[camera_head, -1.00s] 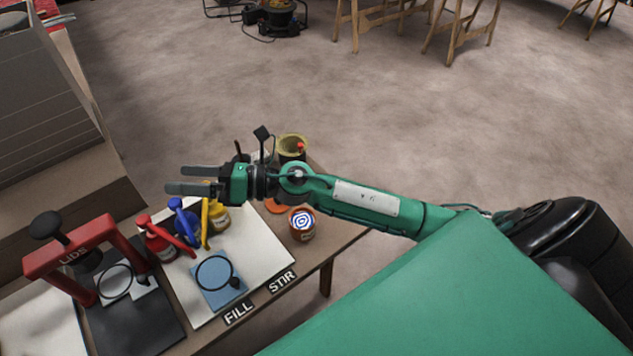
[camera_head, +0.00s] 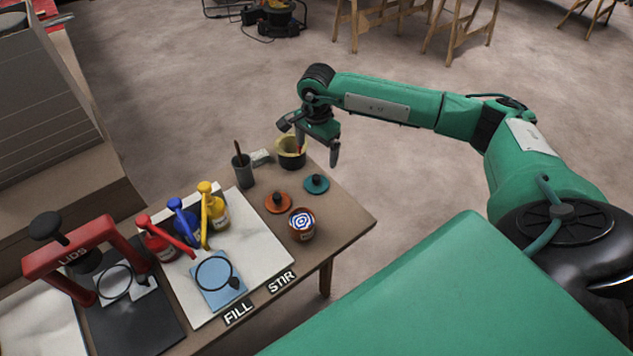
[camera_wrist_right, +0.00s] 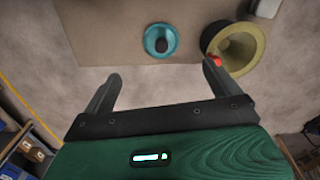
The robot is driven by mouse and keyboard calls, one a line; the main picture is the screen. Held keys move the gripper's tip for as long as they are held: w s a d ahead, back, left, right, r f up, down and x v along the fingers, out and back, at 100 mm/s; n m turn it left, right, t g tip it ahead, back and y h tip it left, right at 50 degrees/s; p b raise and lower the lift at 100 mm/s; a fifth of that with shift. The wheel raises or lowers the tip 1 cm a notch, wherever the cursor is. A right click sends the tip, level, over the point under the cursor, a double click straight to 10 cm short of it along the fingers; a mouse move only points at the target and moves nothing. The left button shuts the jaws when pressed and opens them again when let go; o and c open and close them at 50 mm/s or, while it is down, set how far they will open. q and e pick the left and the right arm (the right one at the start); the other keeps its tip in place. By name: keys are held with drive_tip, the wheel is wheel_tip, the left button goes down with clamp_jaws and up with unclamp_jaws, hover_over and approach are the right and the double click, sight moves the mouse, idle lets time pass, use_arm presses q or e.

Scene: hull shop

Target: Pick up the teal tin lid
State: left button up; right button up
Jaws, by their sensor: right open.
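The teal tin lid (camera_head: 316,184) lies flat on the table near its far right edge, a small disc with a dark knob. It also shows in the right wrist view (camera_wrist_right: 160,41), beyond the fingertips and between their lines. My right gripper (camera_head: 318,158) is open and empty, pointing down above the table's far edge, close to the lid but apart from it. Its two fingers show spread in the right wrist view (camera_wrist_right: 163,82). My left gripper is in neither view.
An orange lid (camera_head: 277,202) and an open tin with a blue-and-white swirl (camera_head: 302,224) are near the teal lid. A yellow-rimmed pot (camera_head: 291,152) stands beside my right gripper. Pump bottles (camera_head: 214,207), a dark cup (camera_head: 243,171) and a red press (camera_head: 70,250) are farther left.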

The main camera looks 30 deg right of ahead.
hover_over(317, 177)
drive_tip(key=f, duration=0.7)
drive_tip(key=shift+s+a, duration=0.1)
drive_tip(key=shift+a, duration=0.15)
drive_tip(key=shift+w+d+f, duration=0.1)
drive_tip(key=shift+d+f, duration=0.05)
drive_tip(key=shift+f, duration=1.25)
drive_tip(key=shift+w+d+f, duration=0.1)
drive_tip(key=shift+f, duration=1.25)
drive_tip(key=shift+c, duration=0.2)
drive_tip(key=c, duration=1)
